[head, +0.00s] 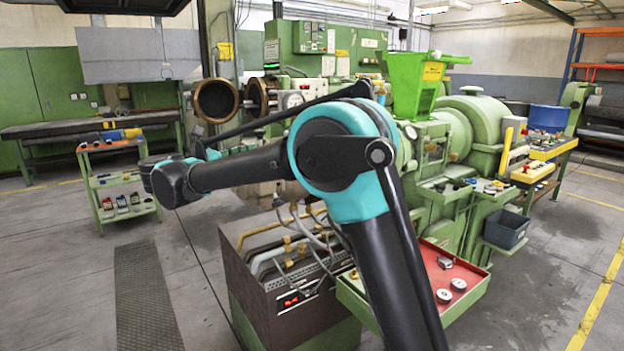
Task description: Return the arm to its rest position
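My black and teal arm rises from the bottom centre of the head view, bends at a large teal joint and reaches to the left. My gripper's fingers cannot be made out in this view. I see nothing held at the arm's end.
A green shelf cart (105,190) stands at left. The green extruder (432,140) fills the middle behind. Floor at left front (60,290) is clear.

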